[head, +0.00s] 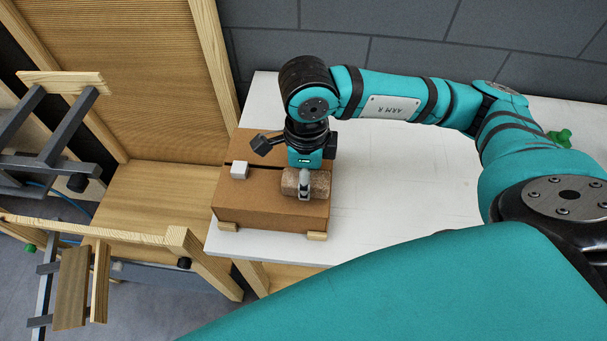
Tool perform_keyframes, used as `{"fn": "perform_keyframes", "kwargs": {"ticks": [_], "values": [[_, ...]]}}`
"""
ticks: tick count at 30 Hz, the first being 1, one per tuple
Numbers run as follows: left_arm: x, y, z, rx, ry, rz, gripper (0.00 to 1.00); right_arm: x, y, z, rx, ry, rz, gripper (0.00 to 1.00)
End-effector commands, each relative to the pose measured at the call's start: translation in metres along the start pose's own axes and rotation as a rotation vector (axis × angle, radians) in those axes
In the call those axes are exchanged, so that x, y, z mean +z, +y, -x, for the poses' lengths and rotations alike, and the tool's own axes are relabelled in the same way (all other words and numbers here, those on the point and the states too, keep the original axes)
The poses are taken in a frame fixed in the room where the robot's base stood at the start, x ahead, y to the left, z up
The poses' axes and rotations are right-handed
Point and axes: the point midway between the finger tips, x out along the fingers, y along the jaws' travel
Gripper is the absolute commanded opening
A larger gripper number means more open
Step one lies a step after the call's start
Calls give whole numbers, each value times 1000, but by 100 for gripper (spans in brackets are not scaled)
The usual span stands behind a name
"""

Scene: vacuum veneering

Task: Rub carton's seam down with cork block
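The brown carton (232,200) lies at the left end of the white table. A dark seam line (262,165) crosses its top from left to right; its right part is hidden by my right gripper and the cork block. The speckled brown cork block (318,184) is over the right part of the carton's top, and I cannot tell whether it presses on it. My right gripper (304,184) points down with one grey fingertip against the block's near side; the other fingertip is hidden. It looks shut on the block. My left gripper is not in view.
A small white block (239,170) sits on the carton's left part. Wooden strips (228,226) show under the carton. A wooden frame with grey clamps (40,130) stands left. The white table (385,205) is clear right of the carton; a green object (561,137) is at far right.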

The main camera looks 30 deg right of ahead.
Motion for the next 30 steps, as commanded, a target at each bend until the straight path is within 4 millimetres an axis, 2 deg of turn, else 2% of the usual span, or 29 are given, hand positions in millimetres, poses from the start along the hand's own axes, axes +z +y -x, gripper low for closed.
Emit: {"fn": "perform_keyframes", "kwargs": {"ticks": [7, 24, 30], "values": [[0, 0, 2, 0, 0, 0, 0, 0, 0, 4, 0, -1, 0, 14], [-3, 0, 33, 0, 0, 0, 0, 0, 0, 61, -1, -1, 0, 14], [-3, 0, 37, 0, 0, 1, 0, 0, 0, 70, 0, 0, 0, 14]]}}
